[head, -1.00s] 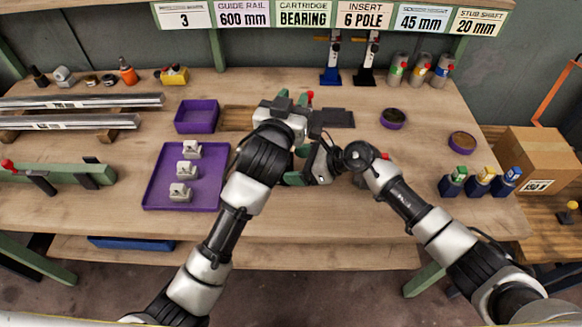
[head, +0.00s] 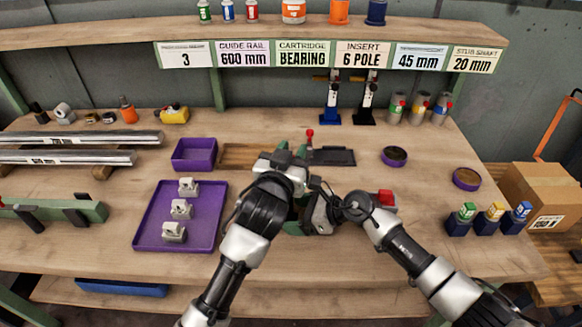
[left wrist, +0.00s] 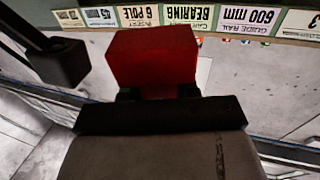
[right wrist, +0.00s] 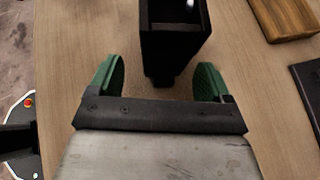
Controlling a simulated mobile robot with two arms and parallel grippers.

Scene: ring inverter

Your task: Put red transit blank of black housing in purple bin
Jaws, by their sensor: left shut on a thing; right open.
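My left gripper (head: 289,157) is shut on a red block (left wrist: 153,60), seen large in the left wrist view; the block hides the fingertips. The black housing (right wrist: 174,38) stands on the table in the right wrist view, with a dark open top. My right gripper (right wrist: 158,80) is open with green fingers, facing the housing, which sits between and just beyond the fingertips. In the head view my arms hide the housing. A small purple bin (head: 195,155) is left of my left gripper, and a purple tray (head: 150,232) with white-grey parts lies nearer.
A wooden board (head: 245,156) and a black plate (head: 332,156) lie behind my grippers. A red knob (head: 309,133) stands close to my left gripper. A red-topped part (head: 385,197) is beside my right arm.

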